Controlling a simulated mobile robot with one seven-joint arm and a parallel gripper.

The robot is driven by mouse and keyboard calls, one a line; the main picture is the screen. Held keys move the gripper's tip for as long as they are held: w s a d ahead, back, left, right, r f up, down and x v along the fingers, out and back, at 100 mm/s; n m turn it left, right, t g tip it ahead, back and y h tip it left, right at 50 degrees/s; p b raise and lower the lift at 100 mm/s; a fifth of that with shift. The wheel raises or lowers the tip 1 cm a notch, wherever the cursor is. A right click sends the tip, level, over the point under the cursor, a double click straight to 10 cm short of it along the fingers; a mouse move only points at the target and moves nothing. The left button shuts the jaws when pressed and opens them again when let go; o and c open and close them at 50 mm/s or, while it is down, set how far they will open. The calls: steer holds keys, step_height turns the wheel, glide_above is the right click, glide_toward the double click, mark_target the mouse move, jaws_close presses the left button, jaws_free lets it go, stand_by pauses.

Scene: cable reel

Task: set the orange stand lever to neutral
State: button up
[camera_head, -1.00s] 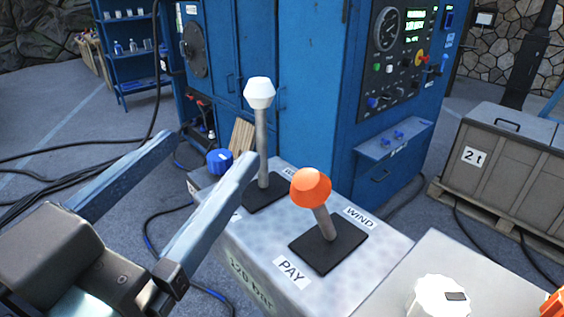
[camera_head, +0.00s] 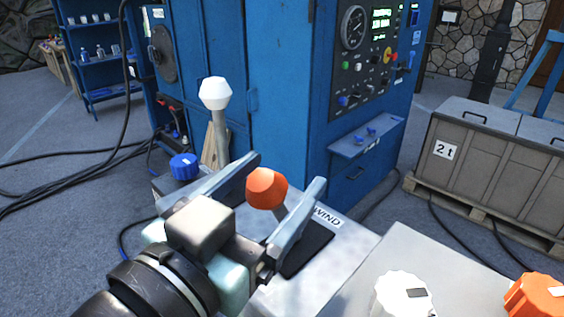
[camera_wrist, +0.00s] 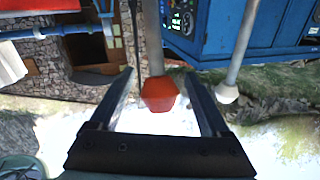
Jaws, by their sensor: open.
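The orange stand lever has an orange knob (camera_head: 266,188) on a grey shaft above a black plate (camera_head: 308,250). In the head view it leans left, away from the WIND label (camera_head: 327,216). My gripper (camera_head: 287,170) is open, with one finger on each side of the knob. The wrist view also shows the orange knob (camera_wrist: 159,93) between the open fingers (camera_wrist: 159,73), with a gap on both sides. The PAY label and part of the shaft are hidden behind my gripper.
A white-knobbed lever (camera_head: 215,93) stands just behind and left of my gripper; it also shows in the wrist view (camera_wrist: 227,94). A blue cabinet (camera_head: 290,100) stands behind. A white knob (camera_head: 402,294) and an orange knob (camera_head: 535,297) sit at front right.

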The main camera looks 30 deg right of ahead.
steer(key=shift+x, duration=0.85)
jaws_close()
